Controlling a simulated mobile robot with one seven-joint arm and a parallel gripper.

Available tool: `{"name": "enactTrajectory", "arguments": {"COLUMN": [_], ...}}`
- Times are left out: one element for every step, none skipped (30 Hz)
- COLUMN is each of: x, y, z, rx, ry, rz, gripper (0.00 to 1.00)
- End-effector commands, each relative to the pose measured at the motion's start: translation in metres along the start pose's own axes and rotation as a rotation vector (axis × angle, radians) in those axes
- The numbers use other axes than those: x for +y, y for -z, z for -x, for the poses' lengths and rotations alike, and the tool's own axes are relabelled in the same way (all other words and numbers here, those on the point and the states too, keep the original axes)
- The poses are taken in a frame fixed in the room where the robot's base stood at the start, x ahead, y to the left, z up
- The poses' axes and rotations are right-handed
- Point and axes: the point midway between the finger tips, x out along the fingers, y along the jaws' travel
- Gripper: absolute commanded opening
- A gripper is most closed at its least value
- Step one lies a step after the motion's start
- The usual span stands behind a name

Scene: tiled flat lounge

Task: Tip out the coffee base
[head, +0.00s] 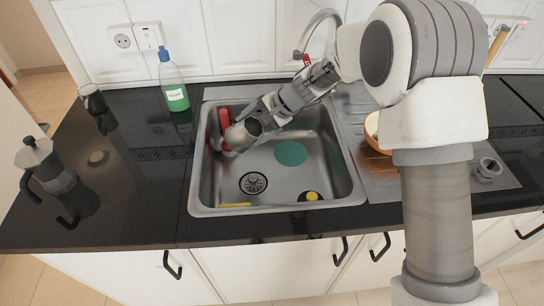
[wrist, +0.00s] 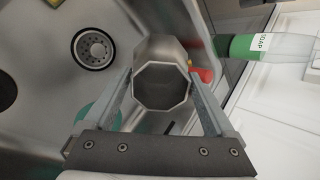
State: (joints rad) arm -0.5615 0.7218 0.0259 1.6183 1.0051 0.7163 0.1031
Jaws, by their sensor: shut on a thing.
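The coffee base (wrist: 157,50) is a grey metal, eight-sided cup in the wrist view. Its open mouth faces the wrist camera, and the inside looks plain grey with no contents that I can make out. My gripper (wrist: 163,82) has one finger on each side of it and is shut on it. In the head view my gripper (head: 232,137) is low inside the left part of the steel sink (head: 330,182); my wrist mostly hides the base there. The sink drain (head: 253,183) lies to the front right of my gripper and shows in the wrist view (wrist: 94,49).
A red item (head: 225,120) is close beside my gripper. A green disc (head: 291,153) and yellow bits (head: 235,205) lie in the sink. A soap bottle (head: 173,88), black mug (head: 92,99) and coffee pot (head: 46,166) stand left. An orange bowl (head: 372,127) is right.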

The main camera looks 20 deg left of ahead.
Motion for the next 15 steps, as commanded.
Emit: {"name": "enactTrajectory", "arguments": {"x": [0.0048,0.0033,0.0012,0.0005,0.0005,0.0006,0.0009,0.0011,0.0015,0.0016,0.0017,0.0018,0.0018,0.0019,0.0021], "y": [0.0026,0.0016,0.0005,0.0002,0.0003,0.0006,0.0008,0.0010,0.0011,0.0011,0.0011,0.0010,0.0010,0.0010,0.0010], "z": [-0.0037,-0.0016,0.0010,0.0020,0.0024,0.0026,0.0026,0.0028,0.0029,0.0031,0.0032,0.0035,0.0036,0.0037,0.0039], "rx": [-0.007,-0.011,-0.013,-0.015,-0.016,-0.018,-0.019,-0.020,-0.023,-0.024,-0.026,-0.028,-0.030,-0.032,-0.033], "ry": [0.024,0.032,0.036,0.038,0.041,0.046,0.050,0.053,0.058,0.062,0.065,0.070,0.074,0.078,0.083], "rz": [-0.001,0.001,0.001,0.000,0.000,-0.001,-0.001,-0.001,-0.001,0.000,0.000,-0.001,-0.001,-0.002,-0.002], "gripper": [0.17,0.17,0.17,0.17,0.17,0.17,0.17,0.17,0.17,0.17,0.17,0.17,0.17,0.17,0.17]}}
